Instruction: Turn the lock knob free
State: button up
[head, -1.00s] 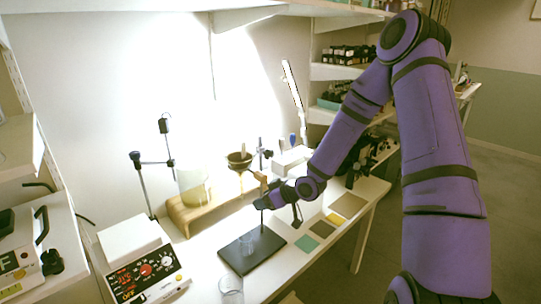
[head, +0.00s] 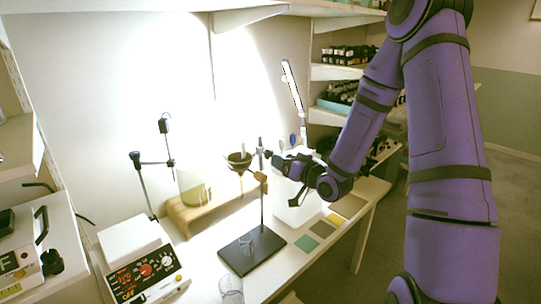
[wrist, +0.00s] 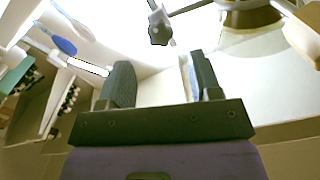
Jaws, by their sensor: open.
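A thin upright rod (head: 262,205) rises from a dark flat base (head: 239,262) on the bench. A small dark knob (wrist: 159,27) shows in the wrist view just beyond my fingertips, roughly centred between them; I take it to be the lock knob. In the head view a small dark fitting (head: 267,154) sits near the rod's top. My gripper (head: 275,159) is at that height, just right of the rod. In the wrist view my gripper (wrist: 162,72) has its two fingers apart, with nothing between them. Contact with the knob does not show.
A glass beaker (head: 193,190) stands on a wooden riser (head: 187,222). Small glassware is around the base. Coloured squares (head: 307,243) lie right.

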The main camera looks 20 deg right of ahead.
aim_at(270, 154)
jog(key=shift+x, duration=3.15)
jog(key=c, duration=0.9)
